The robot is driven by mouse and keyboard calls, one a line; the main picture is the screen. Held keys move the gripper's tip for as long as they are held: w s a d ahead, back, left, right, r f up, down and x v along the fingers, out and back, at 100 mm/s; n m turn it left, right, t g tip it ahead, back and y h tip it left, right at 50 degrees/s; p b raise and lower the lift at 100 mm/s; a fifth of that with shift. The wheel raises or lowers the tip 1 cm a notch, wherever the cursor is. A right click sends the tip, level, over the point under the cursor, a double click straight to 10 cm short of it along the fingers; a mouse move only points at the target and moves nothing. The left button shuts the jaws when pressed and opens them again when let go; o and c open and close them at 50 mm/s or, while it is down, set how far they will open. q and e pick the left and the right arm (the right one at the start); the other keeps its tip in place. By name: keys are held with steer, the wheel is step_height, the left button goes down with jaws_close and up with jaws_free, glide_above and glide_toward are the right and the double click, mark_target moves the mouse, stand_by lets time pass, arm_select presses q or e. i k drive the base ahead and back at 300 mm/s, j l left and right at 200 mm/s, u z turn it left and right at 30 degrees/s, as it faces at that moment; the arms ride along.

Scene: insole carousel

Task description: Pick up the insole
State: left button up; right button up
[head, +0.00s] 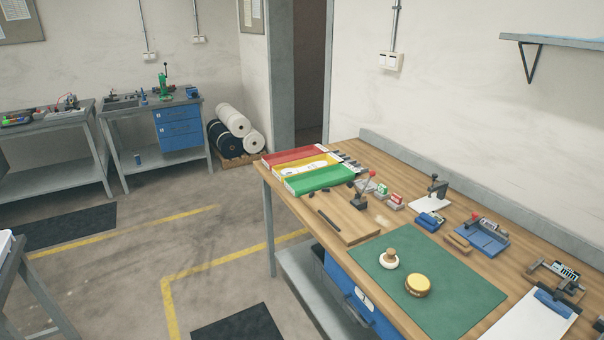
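No insole can be made out for certain. A pale, flat item (297,170) lies in or by the yellow tray on the wooden workbench, but it is too small to tell what it is. The red tray (290,157), yellow tray (328,158) and green tray (318,180) sit side by side at the bench's far left end. Neither of my grippers is in the head view.
The wooden workbench (385,217) carries a green mat (455,301) with a wooden-handled stamp (389,260) and a round yellow-topped tin (418,285). A blue fixture (481,237) stands at right. Grey floor (130,270) lies open left of the bench. Fabric rolls (232,120) stand behind.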

mark_target(288, 171)
steer(key=i+z, duration=0.15)
steer(key=z, duration=0.25)
steer(key=i+j+z, duration=0.1)
steer(key=z, duration=0.25)
steer(key=i+j+z, duration=0.1)
steer(key=z, duration=0.3)
steer(key=j+z, duration=0.35)
steer(key=i+l, duration=0.05)
steer(key=l, duration=0.05)
